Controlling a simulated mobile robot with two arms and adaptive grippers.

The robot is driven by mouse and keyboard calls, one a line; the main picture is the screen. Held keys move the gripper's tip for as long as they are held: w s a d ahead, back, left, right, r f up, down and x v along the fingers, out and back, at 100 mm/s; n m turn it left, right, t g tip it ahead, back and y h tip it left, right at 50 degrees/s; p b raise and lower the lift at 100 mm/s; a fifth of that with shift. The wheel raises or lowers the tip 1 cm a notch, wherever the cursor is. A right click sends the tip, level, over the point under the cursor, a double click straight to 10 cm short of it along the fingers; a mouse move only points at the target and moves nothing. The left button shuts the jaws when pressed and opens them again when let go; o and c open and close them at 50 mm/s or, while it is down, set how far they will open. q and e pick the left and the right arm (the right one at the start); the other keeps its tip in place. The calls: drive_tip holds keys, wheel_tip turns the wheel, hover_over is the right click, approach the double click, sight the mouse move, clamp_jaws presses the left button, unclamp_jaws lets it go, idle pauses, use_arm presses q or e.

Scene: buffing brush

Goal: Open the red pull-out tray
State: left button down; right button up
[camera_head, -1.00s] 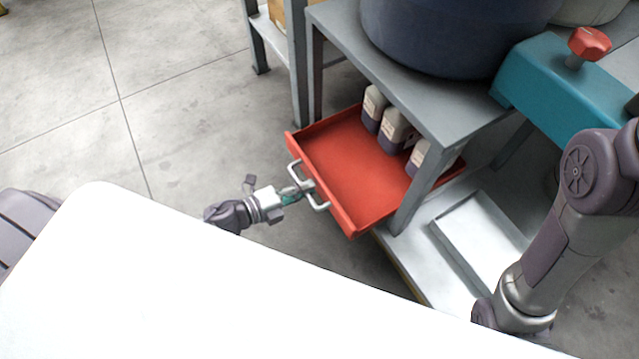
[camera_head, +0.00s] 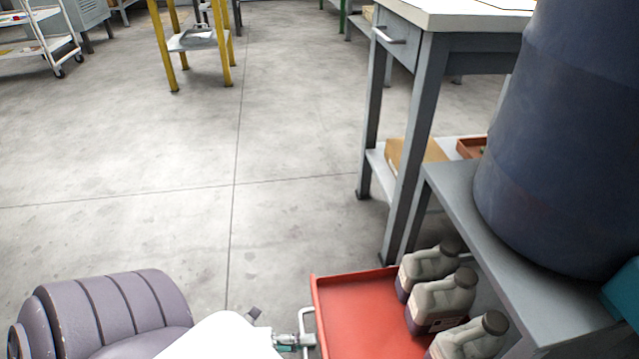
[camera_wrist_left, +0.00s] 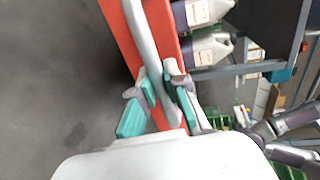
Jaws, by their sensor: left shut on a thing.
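The red pull-out tray (camera_head: 365,312) sticks out from under the grey bench at the lower middle of the head view, so it stands at least partly open. Its front has a pale metal handle (camera_head: 307,326). My left gripper (camera_head: 290,342) is at this handle, at the bottom edge of the head view. In the left wrist view the teal-padded fingers of my left gripper (camera_wrist_left: 163,100) are shut around the handle bar (camera_wrist_left: 146,38), with the red tray front (camera_wrist_left: 121,30) behind it. The near end of the tray is cut off in the head view. My right gripper is out of view.
Three bottles (camera_head: 442,300) stand in the tray. A large dark blue drum (camera_head: 565,140) stands on the grey bench (camera_head: 455,205). A taller workbench (camera_head: 425,70) stands behind. The floor (camera_head: 150,200) left of the tray is clear.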

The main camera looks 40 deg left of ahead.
use_arm(q)
drive_tip(key=shift+s+a, duration=0.35)
drive_tip(key=shift+s, duration=0.1)
drive_tip(key=c, duration=1.2)
unclamp_jaws()
drive_tip(key=v, duration=1.2)
drive_tip(key=shift+f, duration=0.1)
